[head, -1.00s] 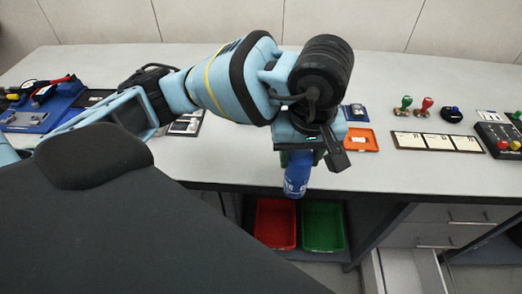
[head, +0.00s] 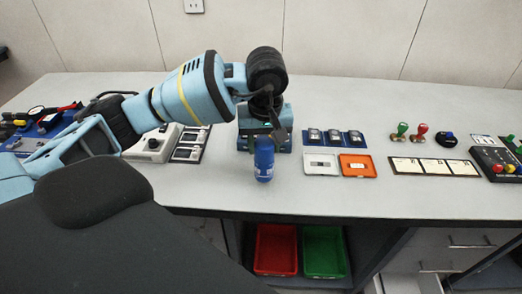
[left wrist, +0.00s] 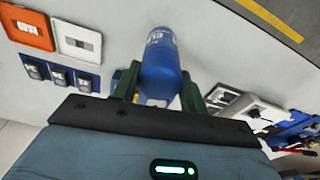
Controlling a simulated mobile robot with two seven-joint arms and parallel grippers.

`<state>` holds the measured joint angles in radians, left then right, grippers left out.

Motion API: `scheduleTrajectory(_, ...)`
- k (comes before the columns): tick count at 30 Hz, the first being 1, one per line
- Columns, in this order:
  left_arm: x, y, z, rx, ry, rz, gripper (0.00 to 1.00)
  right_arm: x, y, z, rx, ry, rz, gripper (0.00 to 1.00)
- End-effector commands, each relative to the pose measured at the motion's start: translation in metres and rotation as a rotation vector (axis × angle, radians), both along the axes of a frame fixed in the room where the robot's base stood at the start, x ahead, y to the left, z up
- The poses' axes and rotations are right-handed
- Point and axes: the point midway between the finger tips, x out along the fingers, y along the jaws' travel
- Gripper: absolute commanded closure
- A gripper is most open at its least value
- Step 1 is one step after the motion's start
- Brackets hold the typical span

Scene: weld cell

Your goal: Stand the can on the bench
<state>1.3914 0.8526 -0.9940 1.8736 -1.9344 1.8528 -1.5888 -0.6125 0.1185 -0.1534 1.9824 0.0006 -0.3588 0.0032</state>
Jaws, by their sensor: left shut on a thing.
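The blue can (head: 264,160) with white lettering is held by my left gripper (head: 264,139) over the front part of the grey bench (head: 330,202) in the head view. The can hangs roughly upright below the jaws. In the left wrist view the can (left wrist: 161,62) sits between the two dark green fingers (left wrist: 158,85), which are shut on it. I cannot tell for certain whether its base touches the bench top. The upper part of the can is hidden by the gripper in the head view. My right gripper is not in view.
A grey device (head: 152,145) stands to the left. Red (head: 276,250) and green (head: 324,252) bins sit below the bench. Bare bench lies along the front edge.

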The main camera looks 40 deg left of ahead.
Motion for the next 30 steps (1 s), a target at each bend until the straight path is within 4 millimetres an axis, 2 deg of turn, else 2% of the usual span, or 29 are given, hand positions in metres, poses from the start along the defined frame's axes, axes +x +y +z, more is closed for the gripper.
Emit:
scheduleTrajectory(4,0.002,0.004,0.000,0.000,0.000,0.002,0.98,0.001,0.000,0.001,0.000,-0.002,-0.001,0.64)
scheduleTrajectory(7,0.006,0.014,0.000,0.002,-0.001,0.004,0.98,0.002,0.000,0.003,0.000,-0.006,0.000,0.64)
scheduleTrajectory(12,0.005,0.012,-0.027,0.000,0.000,0.000,0.98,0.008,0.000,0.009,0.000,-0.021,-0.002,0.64)
scheduleTrajectory(15,0.006,0.012,-0.035,0.001,-0.002,0.000,0.98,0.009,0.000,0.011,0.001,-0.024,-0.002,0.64)
scheduleTrajectory(26,0.005,0.012,-0.040,0.001,0.001,0.000,0.98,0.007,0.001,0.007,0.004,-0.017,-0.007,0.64)
scheduleTrajectory(27,0.005,0.012,-0.041,0.001,0.001,0.000,0.55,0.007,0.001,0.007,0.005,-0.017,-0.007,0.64)
scheduleTrajectory(30,0.005,0.012,-0.040,0.001,0.000,0.000,0.42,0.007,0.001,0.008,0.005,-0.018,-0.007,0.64)
